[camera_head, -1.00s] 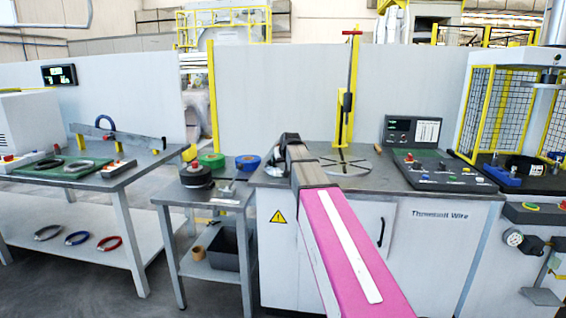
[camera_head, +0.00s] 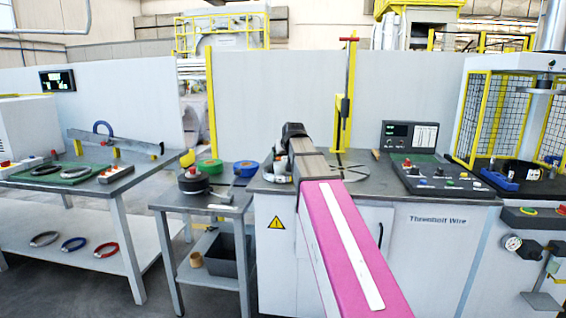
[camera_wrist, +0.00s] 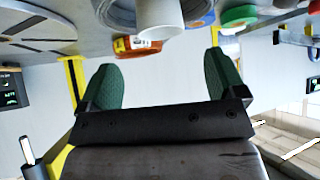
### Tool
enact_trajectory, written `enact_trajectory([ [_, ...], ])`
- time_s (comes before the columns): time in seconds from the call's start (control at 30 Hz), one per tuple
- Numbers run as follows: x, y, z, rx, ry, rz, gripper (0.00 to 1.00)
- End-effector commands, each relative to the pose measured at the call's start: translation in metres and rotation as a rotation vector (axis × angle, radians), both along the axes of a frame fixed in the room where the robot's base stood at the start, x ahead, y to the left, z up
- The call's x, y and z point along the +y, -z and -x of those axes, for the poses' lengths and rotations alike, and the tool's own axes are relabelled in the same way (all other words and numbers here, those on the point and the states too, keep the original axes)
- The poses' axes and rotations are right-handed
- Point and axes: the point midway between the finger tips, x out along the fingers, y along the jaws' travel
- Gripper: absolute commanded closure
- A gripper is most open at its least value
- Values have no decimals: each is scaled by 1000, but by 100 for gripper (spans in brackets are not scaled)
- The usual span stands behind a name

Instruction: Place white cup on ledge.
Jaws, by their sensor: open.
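The white cup (camera_wrist: 160,16) is cut off by the top edge of the wrist view, where the scene appears upside down. A small white shape (camera_head: 281,164) just left of my arm in the head view may be the same cup. My gripper (camera_wrist: 161,76) is open, its two green fingers apart with nothing between them. The cup is beyond the fingertips, apart from them. In the head view my arm hides the fingers. I cannot tell which surface is the ledge.
An orange-red roll (camera_wrist: 137,46) is beside the cup. The grey bench (camera_head: 351,185) carries a control panel (camera_head: 436,174) and a yellow post (camera_head: 348,110). A smaller table (camera_head: 205,204) at left holds a black spool (camera_head: 193,181), green roll (camera_head: 210,166) and blue roll (camera_head: 246,168).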

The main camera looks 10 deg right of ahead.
Motion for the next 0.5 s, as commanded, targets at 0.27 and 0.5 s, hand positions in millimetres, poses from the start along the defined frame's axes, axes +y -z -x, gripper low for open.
enact_trajectory([
  [0.27, 1, -12, 9, 0, 0, 0, 5],
  [0.5, 5, -8, -3, 1, 0, 0, 5],
])
